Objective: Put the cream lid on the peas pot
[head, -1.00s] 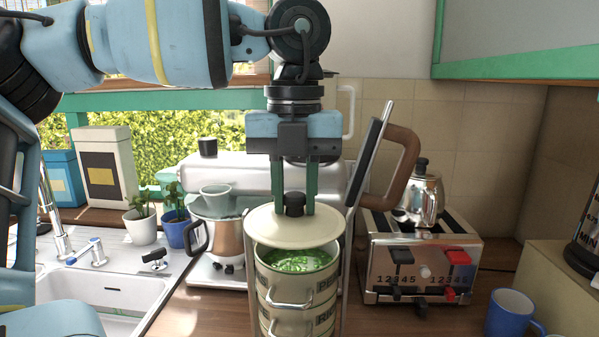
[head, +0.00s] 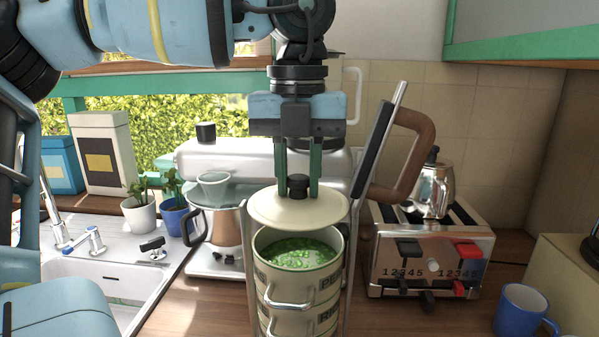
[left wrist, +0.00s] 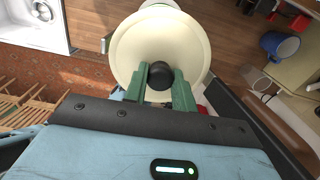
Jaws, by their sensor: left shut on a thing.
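My left gripper (head: 298,182) is shut on the black knob of the cream lid (head: 275,211). It holds the lid level above the peas pot (head: 296,284), slightly towards its back, with a gap. The pot is cream, open, full of green peas, and tops a stack with another labelled pot (head: 292,321) below. The lid hides part of the pot's back rim. In the left wrist view the round lid (left wrist: 135,45) fills the top middle, with its knob between the green fingers, and covers nearly all of the pot. My right gripper is out of view.
A tilted metal bar with a brown handle (head: 408,165) rises close right of the lid. A toaster (head: 432,262) and kettle stand at right, a blue mug (head: 521,309) front right.

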